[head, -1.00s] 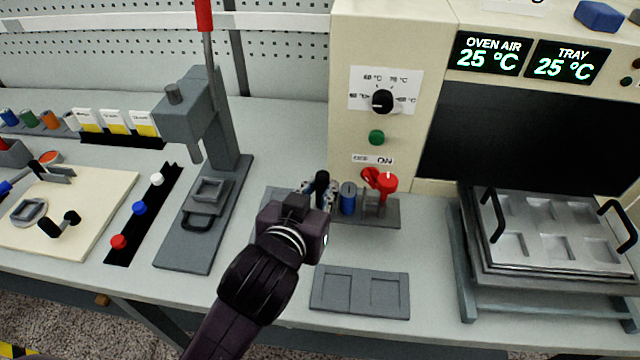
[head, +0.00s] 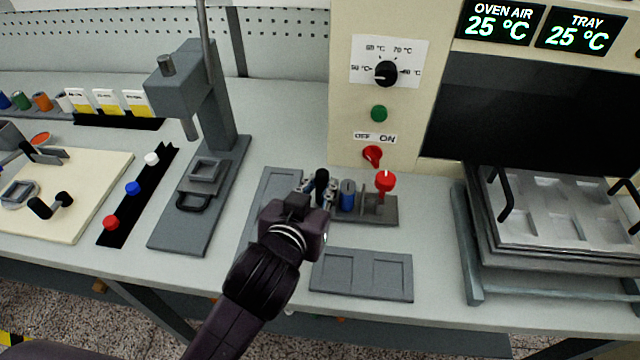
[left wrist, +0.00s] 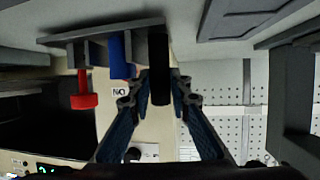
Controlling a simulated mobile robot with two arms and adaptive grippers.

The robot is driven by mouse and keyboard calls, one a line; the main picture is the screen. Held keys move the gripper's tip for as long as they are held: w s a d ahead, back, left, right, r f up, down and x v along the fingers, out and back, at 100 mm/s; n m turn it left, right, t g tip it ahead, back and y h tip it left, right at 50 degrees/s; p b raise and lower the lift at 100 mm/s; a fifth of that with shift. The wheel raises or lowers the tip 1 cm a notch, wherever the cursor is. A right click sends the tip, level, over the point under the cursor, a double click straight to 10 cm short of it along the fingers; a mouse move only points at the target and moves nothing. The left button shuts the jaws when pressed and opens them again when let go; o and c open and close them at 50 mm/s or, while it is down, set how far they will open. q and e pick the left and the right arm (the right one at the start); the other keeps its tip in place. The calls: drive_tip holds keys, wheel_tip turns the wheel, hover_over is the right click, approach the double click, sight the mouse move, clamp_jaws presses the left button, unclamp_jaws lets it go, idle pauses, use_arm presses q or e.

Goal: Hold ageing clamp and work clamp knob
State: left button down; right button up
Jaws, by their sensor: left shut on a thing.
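The ageing clamp (head: 372,212) is a grey fixture on the bench below the oven switches. It carries a blue cylinder (head: 347,195) and a red clamp knob (head: 385,182) at its right end. My left gripper (head: 320,190) is at the clamp's left end, shut on an upright black handle (head: 321,178). In the left wrist view the fingers (left wrist: 158,92) close around the black handle (left wrist: 158,65), with the blue cylinder (left wrist: 121,55) and red knob (left wrist: 84,101) beside it. The gripper hides part of the clamp's left end. My right gripper is not in view.
A grey two-pocket plate (head: 361,275) lies in front of the clamp. A grey press (head: 205,170) stands to the left. The oven (head: 375,120), with its dial and red switch, rises behind. A metal tray (head: 545,225) stands on the right.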

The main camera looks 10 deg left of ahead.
use_arm(q)
drive_tip(key=shift+f+b, duration=0.3)
drive_tip(key=shift+f, duration=0.25)
idle(0.7)
drive_tip(key=shift+f, duration=0.1)
idle(0.3)
drive_tip(key=shift+s+f, duration=0.1)
drive_tip(key=shift+f, duration=0.05)
idle(0.4)
